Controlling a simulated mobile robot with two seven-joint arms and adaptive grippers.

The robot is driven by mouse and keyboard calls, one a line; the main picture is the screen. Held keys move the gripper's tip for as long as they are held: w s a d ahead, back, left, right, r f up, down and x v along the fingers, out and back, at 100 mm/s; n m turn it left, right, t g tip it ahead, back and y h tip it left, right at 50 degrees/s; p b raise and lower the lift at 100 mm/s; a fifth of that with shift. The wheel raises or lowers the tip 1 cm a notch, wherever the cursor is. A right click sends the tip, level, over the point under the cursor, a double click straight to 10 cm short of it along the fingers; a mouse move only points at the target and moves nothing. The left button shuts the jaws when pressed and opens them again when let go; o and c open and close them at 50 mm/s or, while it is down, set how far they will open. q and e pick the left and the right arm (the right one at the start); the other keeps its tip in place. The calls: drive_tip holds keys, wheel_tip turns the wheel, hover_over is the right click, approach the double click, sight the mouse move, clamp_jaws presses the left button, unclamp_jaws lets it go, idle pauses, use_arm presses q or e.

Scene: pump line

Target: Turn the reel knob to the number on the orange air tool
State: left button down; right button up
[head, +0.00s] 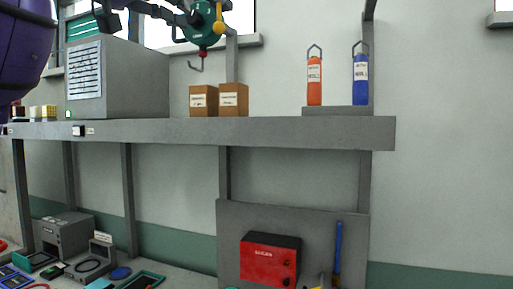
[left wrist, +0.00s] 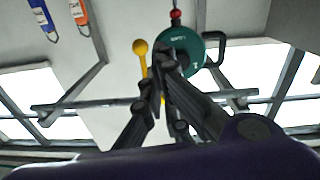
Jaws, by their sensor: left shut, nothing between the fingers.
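The round green reel (head: 203,22) hangs at the top of the head view, with a yellow knob or lever (head: 219,24) at its right and a hook below. The left wrist view also shows the reel (left wrist: 184,50) and the yellow part (left wrist: 140,48). My left gripper (head: 184,20) is shut and empty, its fingertips (left wrist: 161,75) overlapping the reel's edge in both views; contact is unclear. The orange air tool (head: 314,82) stands upright on the shelf block at the right; its label is too small to read. My right gripper is out of view.
A blue tool (head: 361,80) stands beside the orange one. The long grey shelf (head: 270,131) carries two brown boxes (head: 233,100) and a large grey cabinet (head: 135,80). A red box (head: 270,262) is on the panel below. Grey bars surround the reel.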

sight(194, 19)
use_arm(q)
drive_tip(key=w+n, duration=0.1)
drive_tip(key=w, duration=0.1)
drive_tip(key=w+d+n, duration=0.1)
drive_tip(key=w+n, duration=0.3)
drive_tip(key=shift+d+f+y, duration=0.25)
drive_tip(key=shift+d+y, duration=0.05)
drive_tip(key=shift+d, duration=0.05)
